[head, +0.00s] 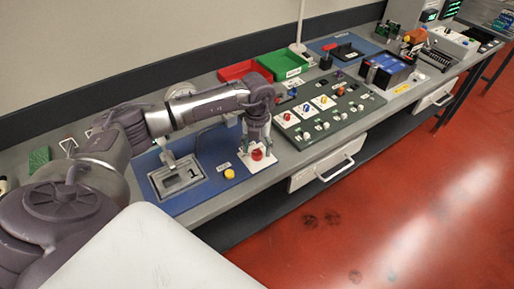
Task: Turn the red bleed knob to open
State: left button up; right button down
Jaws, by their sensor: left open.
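A red knob (257,154) sits on a white plate on the blue mat (206,198), at the near end of the bench in the head view. I take it to be the bleed knob; its label is too small to read. My left gripper (258,141) points down just above the knob. It is open, with nothing visible between its fingers. I cannot tell whether the fingers touch the knob, and they hide part of the plate behind it. My right gripper is not in view.
A grey recessed fixture (178,178) and a yellow button (229,173) share the mat. A dark green panel (345,113) with coloured knobs lies to the right. Red (243,71) and green (283,64) bins stand behind. The red floor (400,200) in front looks clear.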

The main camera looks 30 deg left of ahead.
pick_arm(q)
jog(key=shift+f, duration=0.85)
grip_shut()
